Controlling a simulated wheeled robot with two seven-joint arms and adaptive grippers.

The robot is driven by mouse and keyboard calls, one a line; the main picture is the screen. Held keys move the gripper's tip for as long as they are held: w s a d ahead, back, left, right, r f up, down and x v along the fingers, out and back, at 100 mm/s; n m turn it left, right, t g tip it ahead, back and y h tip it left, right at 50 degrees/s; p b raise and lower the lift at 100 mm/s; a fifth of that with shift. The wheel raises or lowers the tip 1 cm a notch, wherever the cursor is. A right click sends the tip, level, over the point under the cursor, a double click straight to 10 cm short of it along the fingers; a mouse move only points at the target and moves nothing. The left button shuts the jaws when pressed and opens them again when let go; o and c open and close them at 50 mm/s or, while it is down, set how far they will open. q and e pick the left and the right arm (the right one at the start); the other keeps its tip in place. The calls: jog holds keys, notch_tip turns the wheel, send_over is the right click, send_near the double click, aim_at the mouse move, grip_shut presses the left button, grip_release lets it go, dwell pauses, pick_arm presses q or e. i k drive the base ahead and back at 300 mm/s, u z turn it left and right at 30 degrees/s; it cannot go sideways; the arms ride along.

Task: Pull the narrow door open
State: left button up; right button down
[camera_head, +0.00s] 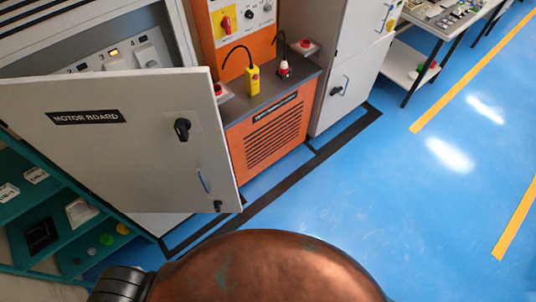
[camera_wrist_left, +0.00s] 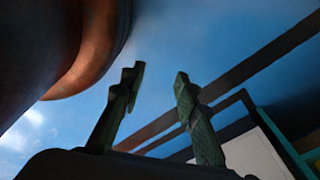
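A pale grey door (camera_head: 125,145) labelled MOTOR BOARD stands swung open at the left in the head view. It has a black rotary knob (camera_head: 182,129), a small blue handle (camera_head: 203,182) and a lower black knob. To the right, a tall pale cabinet has a narrow lower door (camera_head: 346,86) with a light blue handle and a black knob; it looks closed. I cannot tell for sure which door is the narrow one. My left gripper (camera_wrist_left: 157,72) shows in the left wrist view with its fingers apart and nothing between them. My right gripper is not in view.
An orange cabinet (camera_head: 268,140) with a grey top, a yellow pendant and red buttons stands between the two doors. Teal shelves (camera_head: 70,225) are at lower left. A workbench (camera_head: 440,25) is at upper right. The blue floor (camera_head: 400,200) is clear.

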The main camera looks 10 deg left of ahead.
aim_at(114, 132)
jog(key=z, duration=1.6)
jog(key=i, duration=0.7)
jog(key=u, duration=2.7)
